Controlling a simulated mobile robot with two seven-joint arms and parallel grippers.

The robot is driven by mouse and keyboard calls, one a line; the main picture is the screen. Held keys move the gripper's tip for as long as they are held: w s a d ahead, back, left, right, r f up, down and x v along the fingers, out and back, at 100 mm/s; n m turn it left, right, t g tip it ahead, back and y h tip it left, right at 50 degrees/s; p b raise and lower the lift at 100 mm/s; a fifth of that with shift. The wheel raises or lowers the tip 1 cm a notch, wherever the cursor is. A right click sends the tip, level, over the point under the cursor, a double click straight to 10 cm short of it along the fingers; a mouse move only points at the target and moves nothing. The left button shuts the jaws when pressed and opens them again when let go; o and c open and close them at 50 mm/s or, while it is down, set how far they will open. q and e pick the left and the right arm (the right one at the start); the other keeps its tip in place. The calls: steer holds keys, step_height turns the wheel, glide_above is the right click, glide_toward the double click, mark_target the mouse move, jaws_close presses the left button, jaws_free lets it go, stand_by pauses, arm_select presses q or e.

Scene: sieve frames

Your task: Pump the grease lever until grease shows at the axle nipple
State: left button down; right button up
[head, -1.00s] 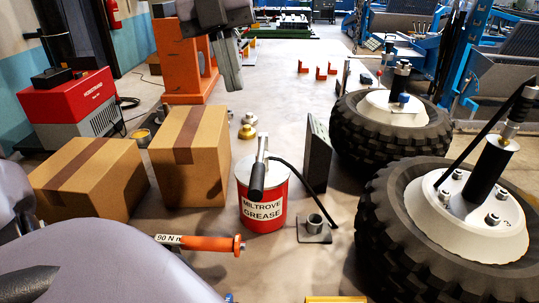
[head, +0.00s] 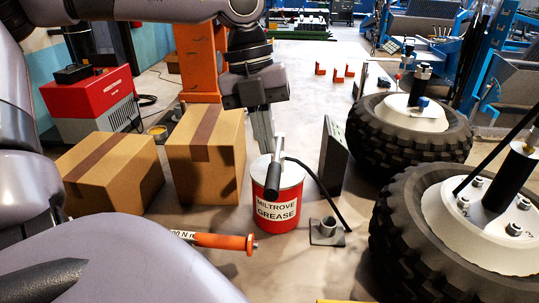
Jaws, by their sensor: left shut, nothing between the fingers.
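The red grease bucket (head: 290,190), labelled MILTROVE GREASE, stands upright on the floor near the middle of the head view. Its lever (head: 273,178) rises from the white lid, with a dark grip hanging over the front. A black hose (head: 325,180) runs from the lid down to the right. My left gripper (head: 265,148) points down just above and behind the lever. Its fingers are shut and empty; I cannot tell whether they touch the lever. The near wheel (head: 400,235) and far wheel (head: 372,148) have white hubs. No grease or nipple can be made out. My right gripper is out of view.
Two cardboard boxes (head: 112,180) stand left of the bucket. An orange-handled torque wrench (head: 220,241) lies in front. A dark upright panel (head: 333,155) and a small metal socket base (head: 327,233) stand between bucket and wheels. A red machine (head: 92,100) is back left.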

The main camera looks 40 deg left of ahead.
mark_target(273, 173)
arm_select(q)
steer(key=shift+x, duration=1.85)
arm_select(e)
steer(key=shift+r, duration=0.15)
